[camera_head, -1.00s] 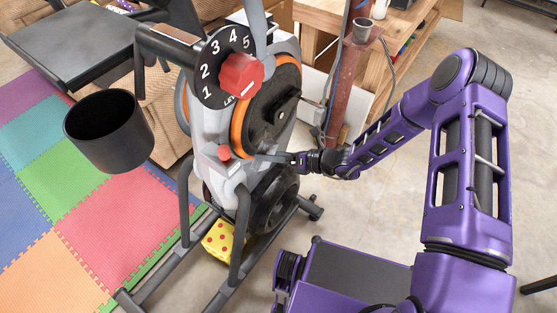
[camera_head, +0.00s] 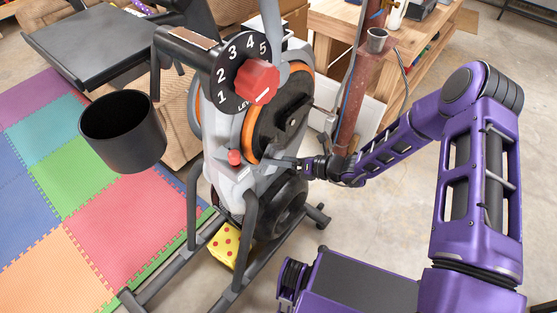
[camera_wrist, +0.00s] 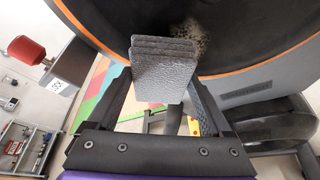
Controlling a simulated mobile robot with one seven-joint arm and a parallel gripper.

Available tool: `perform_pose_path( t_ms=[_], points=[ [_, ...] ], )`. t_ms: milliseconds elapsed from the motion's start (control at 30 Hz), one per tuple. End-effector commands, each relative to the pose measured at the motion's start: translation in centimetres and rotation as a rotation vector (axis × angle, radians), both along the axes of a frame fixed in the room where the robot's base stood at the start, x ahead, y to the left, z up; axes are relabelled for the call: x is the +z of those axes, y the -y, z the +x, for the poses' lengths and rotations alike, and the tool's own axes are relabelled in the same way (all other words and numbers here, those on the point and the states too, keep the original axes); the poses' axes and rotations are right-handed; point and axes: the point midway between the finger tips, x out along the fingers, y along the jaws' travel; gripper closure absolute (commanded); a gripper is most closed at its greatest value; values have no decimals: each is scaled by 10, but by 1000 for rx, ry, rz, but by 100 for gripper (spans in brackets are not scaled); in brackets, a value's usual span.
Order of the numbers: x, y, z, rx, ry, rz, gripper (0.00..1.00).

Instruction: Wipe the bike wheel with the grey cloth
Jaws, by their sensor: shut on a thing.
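The bike wheel (camera_head: 283,112) is a dark disc with an orange rim on the side of the exercise bike. In the wrist view the wheel (camera_wrist: 255,35) fills the top, with a pale speckled dirty patch (camera_wrist: 190,38) on its dark face. The grey cloth (camera_wrist: 163,68) is a folded, textured pad between my gripper's fingers. My gripper (camera_head: 298,163) is shut on it at the wheel's lower edge. The cloth's top overlaps the wheel just left of the patch in the wrist view; I cannot tell whether it touches. In the head view the cloth is hard to make out.
A red knob (camera_head: 257,82) on a numbered dial and a black cup (camera_head: 123,132) are on the bike's near side. A red post (camera_head: 357,95) stands close behind my forearm. A yellow spotted object (camera_head: 225,245) lies under the frame. Concrete floor to the right is open.

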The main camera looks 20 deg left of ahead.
Motion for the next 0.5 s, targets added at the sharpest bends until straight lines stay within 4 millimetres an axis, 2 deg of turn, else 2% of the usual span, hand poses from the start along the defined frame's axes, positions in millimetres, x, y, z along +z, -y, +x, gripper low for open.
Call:
perform_pose_path(
  t_ms=[500],
  points=[
    [0, -10, 3, 0, 0, 0, 61]
  ],
)
